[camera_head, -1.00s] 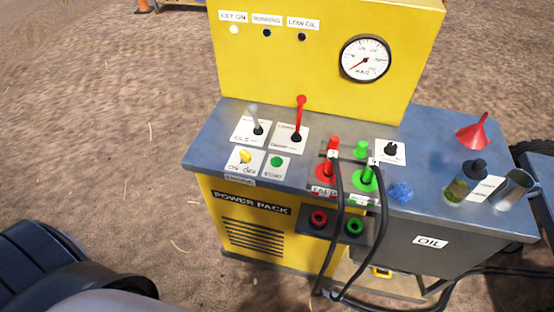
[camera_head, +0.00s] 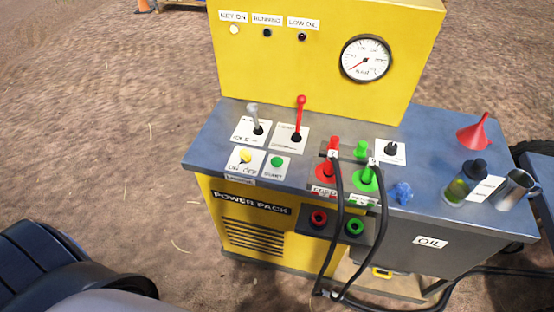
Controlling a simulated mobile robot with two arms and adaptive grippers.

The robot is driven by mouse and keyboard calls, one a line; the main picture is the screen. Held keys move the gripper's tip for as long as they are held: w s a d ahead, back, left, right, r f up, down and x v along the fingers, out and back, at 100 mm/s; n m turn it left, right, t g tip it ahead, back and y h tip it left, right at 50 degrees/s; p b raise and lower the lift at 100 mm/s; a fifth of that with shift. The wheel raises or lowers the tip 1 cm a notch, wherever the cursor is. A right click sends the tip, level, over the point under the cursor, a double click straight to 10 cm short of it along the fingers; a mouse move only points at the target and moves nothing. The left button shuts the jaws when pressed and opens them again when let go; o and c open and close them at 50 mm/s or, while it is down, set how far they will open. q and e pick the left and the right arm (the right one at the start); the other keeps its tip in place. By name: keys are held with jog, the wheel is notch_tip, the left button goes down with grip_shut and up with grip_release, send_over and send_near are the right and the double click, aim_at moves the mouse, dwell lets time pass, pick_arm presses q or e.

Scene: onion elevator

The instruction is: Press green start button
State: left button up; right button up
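The green start button (camera_head: 277,162) sits on a small white labelled plate on the grey top of the yellow power pack (camera_head: 265,215). Nothing covers it. To its left is the yellow on/off key switch (camera_head: 245,156). Behind it stand a grey-knobbed lever (camera_head: 254,114) and a red lever (camera_head: 299,118). On the upright yellow panel, the KEY ON lamp (camera_head: 234,30) looks pale and lit, while the RUNNING lamp (camera_head: 267,33) and LOW OIL lamp (camera_head: 302,37) are dark. Neither gripper shows in the head view.
Red and green hose couplings with black hoses (camera_head: 337,225) rise right of the button. A gauge (camera_head: 366,58), red funnel (camera_head: 474,132), bottle (camera_head: 465,183) and metal cup (camera_head: 514,188) are further right. Open dirt ground lies left.

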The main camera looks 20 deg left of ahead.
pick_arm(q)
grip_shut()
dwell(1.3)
